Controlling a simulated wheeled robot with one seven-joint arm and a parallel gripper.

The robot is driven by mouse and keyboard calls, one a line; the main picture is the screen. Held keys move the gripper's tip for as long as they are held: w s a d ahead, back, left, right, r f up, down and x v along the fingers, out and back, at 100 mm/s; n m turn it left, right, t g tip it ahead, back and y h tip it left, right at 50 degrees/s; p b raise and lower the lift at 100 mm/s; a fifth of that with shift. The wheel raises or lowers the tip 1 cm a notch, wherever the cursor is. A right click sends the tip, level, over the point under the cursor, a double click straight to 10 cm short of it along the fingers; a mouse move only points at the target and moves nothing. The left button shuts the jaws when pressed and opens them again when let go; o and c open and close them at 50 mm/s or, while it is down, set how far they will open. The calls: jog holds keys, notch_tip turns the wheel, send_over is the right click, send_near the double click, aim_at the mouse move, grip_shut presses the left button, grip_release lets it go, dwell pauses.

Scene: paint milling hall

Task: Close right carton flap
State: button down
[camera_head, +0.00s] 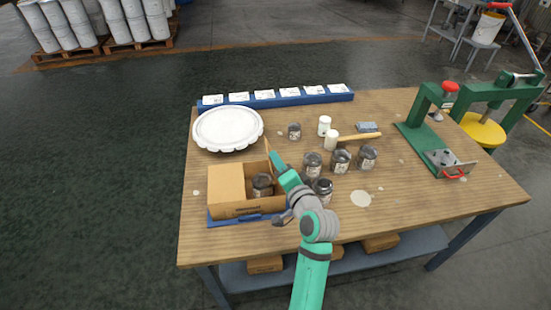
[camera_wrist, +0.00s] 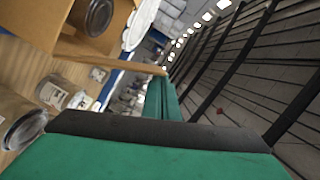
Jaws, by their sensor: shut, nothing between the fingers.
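An open cardboard carton (camera_head: 232,211) stands at the table's front left with a dark-lidded can (camera_head: 262,184) inside; the can also shows in the wrist view (camera_wrist: 92,14). The right carton flap (camera_head: 267,147) stands up at the carton's right side, seen as a thin edge. In the wrist view the flap (camera_wrist: 125,65) reaches to the finger tips; I cannot tell whether they touch. My gripper (camera_head: 274,156) is shut and empty beside the flap, at the carton's right; its green fingers also show in the wrist view (camera_wrist: 162,82).
Several cans (camera_head: 341,161) stand close to the right of my gripper. A white fluted tray (camera_head: 228,129) lies behind the carton. The table's front right (camera_head: 430,205) is clear.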

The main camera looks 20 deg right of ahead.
jog(key=w+a+f+n+g+h, duration=0.1)
jog(key=a+f+n+g+h, duration=0.1)
jog(key=a+f+n, duration=0.6)
jog(key=shift+w+a+n+h, duration=0.4)
jog(key=shift+a+n+h, duration=0.15)
jog(key=shift+n, duration=0.45)
jog(key=shift+f, duration=0.1)
